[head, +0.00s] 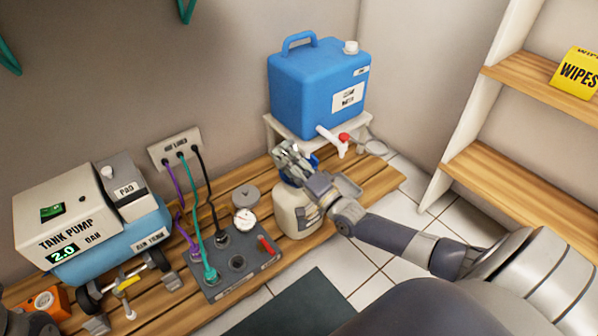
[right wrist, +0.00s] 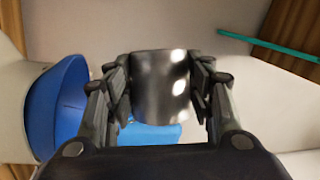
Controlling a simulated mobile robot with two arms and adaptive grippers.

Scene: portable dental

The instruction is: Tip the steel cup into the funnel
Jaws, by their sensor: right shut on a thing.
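The steel cup (right wrist: 160,85) is a shiny cylinder between the two fingers of my right gripper (right wrist: 158,92), which is shut on it. In the head view my right gripper (head: 291,158) is above the cream bottle (head: 291,211), and the cup is hard to tell from the metal fingers. The blue funnel (right wrist: 67,103) is at the left in the right wrist view, beside the gripper and apart from the cup. In the head view the gripper largely hides the funnel. I cannot tell the cup's tilt or contents. My left gripper is not in view.
A blue water container (head: 312,85) with a red-handled tap (head: 344,137) stands on a stool behind the gripper. A grey panel with hoses (head: 236,264) and the tank pump (head: 78,228) are to the left on the wooden bench. A wooden shelf (head: 525,184) is at the right.

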